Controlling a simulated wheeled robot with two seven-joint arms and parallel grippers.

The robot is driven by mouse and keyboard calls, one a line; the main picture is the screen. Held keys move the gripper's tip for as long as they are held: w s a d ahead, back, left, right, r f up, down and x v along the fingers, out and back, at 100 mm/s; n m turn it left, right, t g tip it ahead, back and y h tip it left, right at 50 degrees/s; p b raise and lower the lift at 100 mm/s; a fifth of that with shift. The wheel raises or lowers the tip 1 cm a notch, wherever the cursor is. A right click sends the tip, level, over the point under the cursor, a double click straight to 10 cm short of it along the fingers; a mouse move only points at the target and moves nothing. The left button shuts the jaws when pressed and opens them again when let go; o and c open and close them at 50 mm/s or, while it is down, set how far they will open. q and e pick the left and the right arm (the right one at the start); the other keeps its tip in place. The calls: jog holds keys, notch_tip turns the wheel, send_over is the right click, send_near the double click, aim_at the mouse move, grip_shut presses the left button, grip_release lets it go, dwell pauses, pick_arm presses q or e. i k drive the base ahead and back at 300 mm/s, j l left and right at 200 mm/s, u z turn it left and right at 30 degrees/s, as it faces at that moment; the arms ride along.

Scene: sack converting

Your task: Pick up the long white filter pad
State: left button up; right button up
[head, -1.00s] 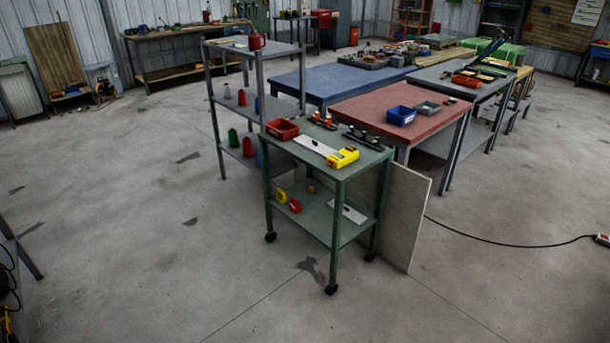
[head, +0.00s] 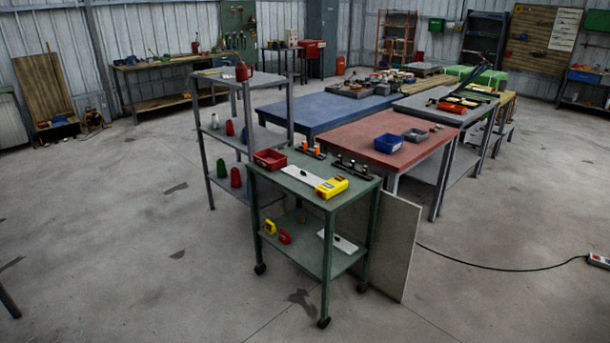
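A long white flat piece (head: 303,175) lies on the top of a green wheeled cart (head: 335,203), partly beside a yellow device. It has a small dark mark. A second, shorter-looking white flat piece (head: 343,243) with a dark mark lies on the cart's lower shelf, partly behind a leg. I cannot tell for sure which is the filter pad. Neither of my grippers is in view.
The cart top also holds a red bin (head: 269,160), the yellow device (head: 331,187) and dark racks (head: 351,168). A grey shelf rack (head: 212,167) and red-topped table (head: 360,143) stand close behind. A board (head: 398,250) leans at its right. Floor in front is clear.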

aim_at(313, 181)
jog(key=i+j+z, duration=0.25)
jog(key=i, duration=2.15)
jog(key=l, duration=0.15)
